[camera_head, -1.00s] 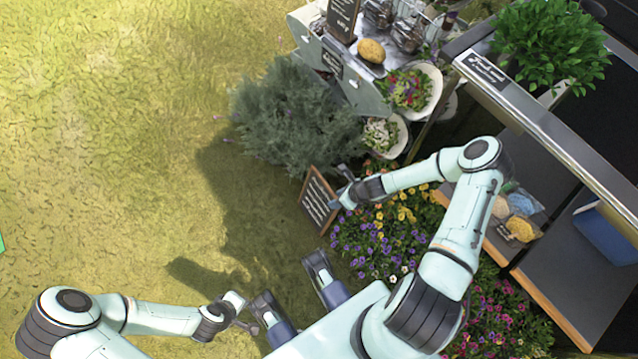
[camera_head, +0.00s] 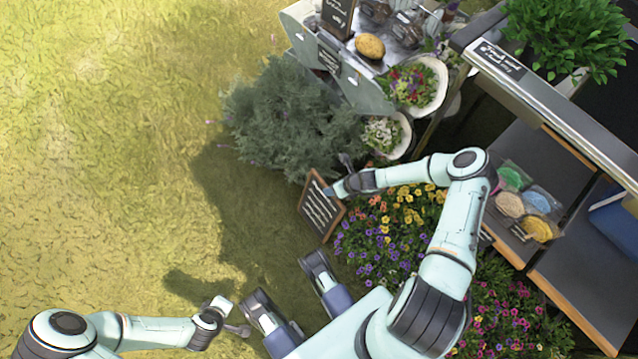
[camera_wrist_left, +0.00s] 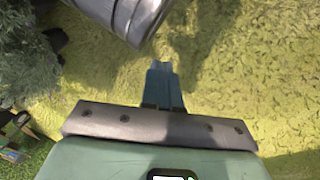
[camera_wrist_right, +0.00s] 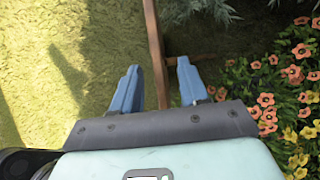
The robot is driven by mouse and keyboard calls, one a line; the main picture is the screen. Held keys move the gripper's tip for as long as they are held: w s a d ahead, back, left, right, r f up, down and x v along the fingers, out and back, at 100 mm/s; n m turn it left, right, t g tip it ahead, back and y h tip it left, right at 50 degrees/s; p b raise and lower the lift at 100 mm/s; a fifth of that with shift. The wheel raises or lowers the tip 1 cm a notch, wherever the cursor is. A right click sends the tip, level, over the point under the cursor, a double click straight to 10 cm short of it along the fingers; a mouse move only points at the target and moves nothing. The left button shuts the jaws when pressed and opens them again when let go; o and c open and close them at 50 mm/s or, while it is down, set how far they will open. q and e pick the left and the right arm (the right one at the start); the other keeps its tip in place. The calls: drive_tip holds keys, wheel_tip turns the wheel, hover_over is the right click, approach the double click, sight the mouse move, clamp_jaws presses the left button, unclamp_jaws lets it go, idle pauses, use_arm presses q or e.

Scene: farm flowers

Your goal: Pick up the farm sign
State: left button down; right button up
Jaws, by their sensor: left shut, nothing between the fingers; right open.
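The farm sign (camera_head: 320,210) is a small chalkboard with white writing in a brown wooden frame. It stands on the grass beside the flower bed in the head view. My right gripper (camera_head: 338,178) is open at the sign's upper right edge. In the right wrist view the sign's brown frame (camera_wrist_right: 153,35) shows edge-on between the open fingers of the gripper (camera_wrist_right: 158,66), with visible gaps; I cannot tell if either finger touches it. My left gripper (camera_head: 238,328) is shut and empty, low over the grass, and it also shows in the left wrist view (camera_wrist_left: 162,75).
A grey-green bush (camera_head: 290,125) stands just behind the sign. Yellow and purple flowers (camera_head: 395,225) grow to its right. A stall counter (camera_head: 545,115) and a cart with salad bowls (camera_head: 418,85) stand beyond. Open grass (camera_head: 110,150) lies to the left.

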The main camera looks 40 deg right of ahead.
sight(327, 203)
drive_tip(key=b+x, duration=0.2)
drive_tip(key=x, duration=0.2)
drive_tip(key=shift+a+f, duration=0.2)
drive_tip(key=shift+a, duration=0.05)
use_arm(q)
drive_tip(key=s+f+g, duration=0.1)
drive_tip(key=s+f, duration=0.3)
drive_tip(key=shift+s+a+g, duration=0.25)
drive_tip(key=shift+a+g, duration=0.05)
drive_tip(key=shift+r, duration=0.15)
use_arm(e)
drive_tip(key=shift+f, duration=0.15)
clamp_jaws()
drive_tip(key=shift+d, duration=0.1)
idle(0.9)
